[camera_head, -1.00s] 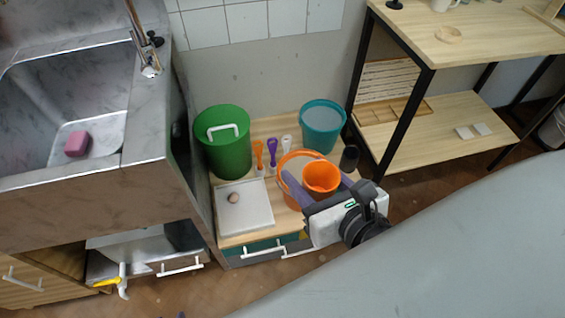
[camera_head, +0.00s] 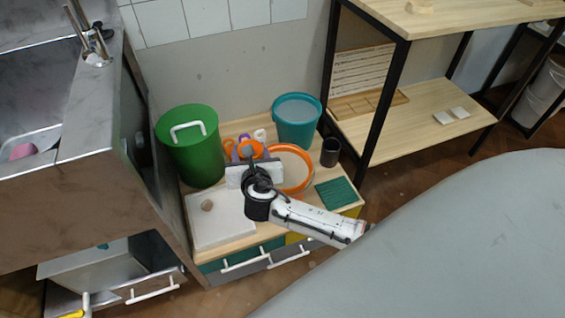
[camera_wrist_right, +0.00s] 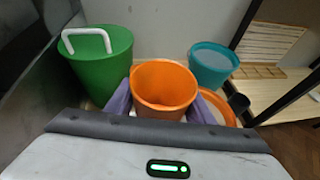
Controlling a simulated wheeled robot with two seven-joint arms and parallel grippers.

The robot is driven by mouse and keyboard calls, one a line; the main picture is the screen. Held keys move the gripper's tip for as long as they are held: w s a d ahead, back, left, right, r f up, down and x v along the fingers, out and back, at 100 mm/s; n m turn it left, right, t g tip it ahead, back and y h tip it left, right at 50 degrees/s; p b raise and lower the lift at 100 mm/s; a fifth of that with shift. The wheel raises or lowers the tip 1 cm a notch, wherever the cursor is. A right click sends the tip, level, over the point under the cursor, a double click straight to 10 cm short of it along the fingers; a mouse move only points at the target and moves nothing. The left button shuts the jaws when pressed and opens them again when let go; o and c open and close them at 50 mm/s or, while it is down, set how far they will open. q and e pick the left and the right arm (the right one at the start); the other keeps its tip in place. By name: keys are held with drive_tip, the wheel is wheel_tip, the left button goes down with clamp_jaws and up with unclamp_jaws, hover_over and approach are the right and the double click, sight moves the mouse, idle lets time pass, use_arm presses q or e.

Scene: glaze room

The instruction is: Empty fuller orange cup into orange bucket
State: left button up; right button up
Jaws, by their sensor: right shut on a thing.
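My right gripper (camera_head: 247,153) is shut on an orange cup (camera_head: 257,147), which is mostly hidden behind the gripper in the head view. In the right wrist view the cup (camera_wrist_right: 165,82) sits between the purple fingers, its open rim facing up toward the camera. Its inner wall looks orange; I cannot tell whether anything is in it. The orange bucket (camera_head: 308,174) stands on the low wooden cabinet top, just right of the gripper, with a pale inside. In the wrist view the bucket (camera_wrist_right: 230,113) is partly hidden behind the cup and finger. My left gripper is not in view.
A green bin (camera_head: 193,152) with a white handle stands left, and a teal bucket (camera_head: 296,126) behind. A dark cup (camera_head: 330,152), a green ribbed pad (camera_head: 337,193) and a white board (camera_head: 215,228) lie around. A metal sink unit (camera_head: 120,170) borders the left.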

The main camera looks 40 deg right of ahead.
drive_tip(key=w+a+f+b, duration=0.1)
drive_tip(key=w+f+b, duration=0.1)
drive_tip(key=w+f, duration=0.2)
drive_tip(key=shift+w+a+f+m+h, duration=0.25)
drive_tip(key=shift+a+f+m+h, duration=0.05)
drive_tip(key=shift+a+f+h, duration=0.1)
drive_tip(key=shift+s+d, duration=0.1)
drive_tip(key=shift+d, duration=0.05)
